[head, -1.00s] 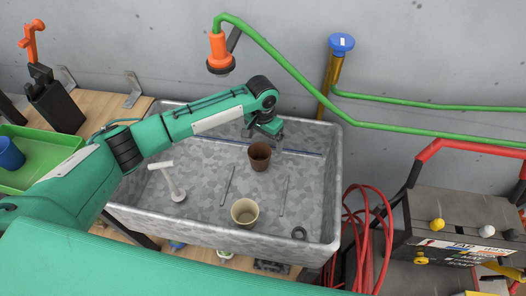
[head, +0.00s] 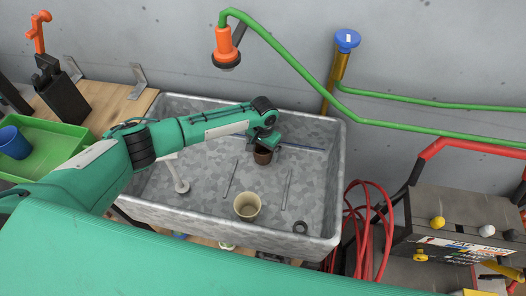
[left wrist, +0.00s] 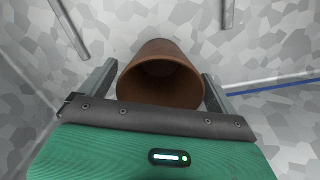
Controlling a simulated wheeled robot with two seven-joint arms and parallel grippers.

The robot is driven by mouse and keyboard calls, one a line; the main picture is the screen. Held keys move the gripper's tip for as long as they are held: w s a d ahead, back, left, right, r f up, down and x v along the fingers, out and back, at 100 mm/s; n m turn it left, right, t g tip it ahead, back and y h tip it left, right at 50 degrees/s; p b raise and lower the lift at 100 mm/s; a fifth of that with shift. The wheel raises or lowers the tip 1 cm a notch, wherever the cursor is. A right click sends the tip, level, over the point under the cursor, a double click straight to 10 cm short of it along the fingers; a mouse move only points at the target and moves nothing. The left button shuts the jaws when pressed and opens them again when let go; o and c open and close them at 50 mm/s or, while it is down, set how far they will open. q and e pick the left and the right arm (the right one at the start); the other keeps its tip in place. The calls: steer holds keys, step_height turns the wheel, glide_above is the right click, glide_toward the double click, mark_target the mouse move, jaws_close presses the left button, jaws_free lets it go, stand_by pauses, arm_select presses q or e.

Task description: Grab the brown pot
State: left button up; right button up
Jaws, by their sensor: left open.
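The brown pot (head: 263,156) stands in the grey sink basin, near its back wall, partly hidden by my gripper in the head view. In the left wrist view the brown pot (left wrist: 160,74) lies between the two fingers of my left gripper (left wrist: 158,80), with its open mouth toward the camera. The fingers are open, one on each side of the pot. Whether they touch it I cannot tell. My left gripper (head: 268,143) also shows in the head view, right over the pot. My right gripper is not in view.
A cream pot (head: 247,207), a dark ring (head: 300,227), two thin rods and a white T-shaped piece (head: 178,174) are in the basin (head: 334,190). A green tray (head: 45,143) with a blue cup (head: 14,142) lies left. A green hose (head: 292,63) hangs above.

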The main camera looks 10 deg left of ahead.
arm_select(q)
steer(key=shift+f, duration=0.95)
steer(key=shift+c, duration=0.2)
steer(key=c, duration=1.1)
steer(key=shift+o, duration=0.2)
steer(key=shift+r, duration=0.1)
